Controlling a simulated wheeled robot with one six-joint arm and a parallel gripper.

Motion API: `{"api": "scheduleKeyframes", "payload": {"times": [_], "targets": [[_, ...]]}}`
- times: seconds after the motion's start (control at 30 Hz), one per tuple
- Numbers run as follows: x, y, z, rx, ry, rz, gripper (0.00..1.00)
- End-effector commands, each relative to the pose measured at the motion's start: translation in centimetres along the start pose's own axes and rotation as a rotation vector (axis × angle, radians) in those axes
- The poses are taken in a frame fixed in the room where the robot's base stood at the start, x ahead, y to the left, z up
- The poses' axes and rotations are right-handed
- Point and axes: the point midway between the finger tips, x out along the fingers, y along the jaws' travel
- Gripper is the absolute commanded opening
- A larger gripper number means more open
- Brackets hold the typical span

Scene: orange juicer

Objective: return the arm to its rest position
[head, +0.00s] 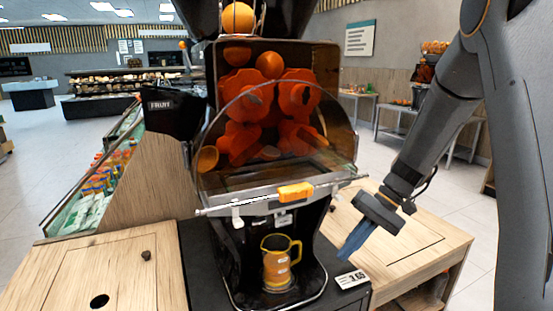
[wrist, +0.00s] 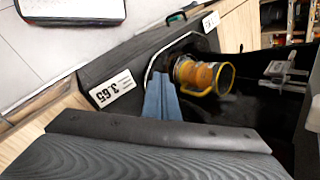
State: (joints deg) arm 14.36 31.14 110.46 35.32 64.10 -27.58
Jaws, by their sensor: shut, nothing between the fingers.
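My gripper (head: 353,246) is at the end of my arm, to the right of the juicer (head: 270,130) in the head view. Its blue fingers are together and hold nothing. In the wrist view the fingers (wrist: 161,98) point towards the juicer's base. A yellow-orange jug (head: 277,262) stands upright under the juicer's outlet, with its handle to the right in the head view. The jug also shows in the wrist view (wrist: 200,76), just beyond the fingertips in the picture. My gripper appears apart from the jug and the juicer.
A price tag (head: 351,279) stands on the black counter below my gripper. The juicer's clear cover is down over orange parts, with an orange handle (head: 296,192) at its front. Wooden counters flank the juicer. Open floor lies to the right, behind my arm.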

Motion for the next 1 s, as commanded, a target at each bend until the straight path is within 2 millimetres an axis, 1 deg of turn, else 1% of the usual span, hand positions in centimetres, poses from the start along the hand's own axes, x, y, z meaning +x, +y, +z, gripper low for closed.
{"api": "scheduleKeyframes", "payload": {"times": [0.03, 0.2, 0.3, 0.4, 0.5, 0.6, 0.7, 1.0], "targets": [[0.3, -0.1, 2.2, -0.004, 0.004, 0.072, 0.0], [1.2, 1.3, 8.2, -0.019, 0.049, 0.296, 0.0], [1.5, 2.2, 11.3, -0.048, 0.095, 0.408, 0.0], [1.7, 3.0, 13.8, -0.086, 0.146, 0.495, 0.0], [1.8, 3.7, 15.7, -0.123, 0.192, 0.552, 0.0], [2.0, 4.1, 16.7, -0.148, 0.222, 0.584, 0.0], [2.0, 4.2, 17.2, -0.162, 0.237, 0.597, 0.0], [2.0, 4.3, 17.3, -0.163, 0.238, 0.599, 0.0]]}}
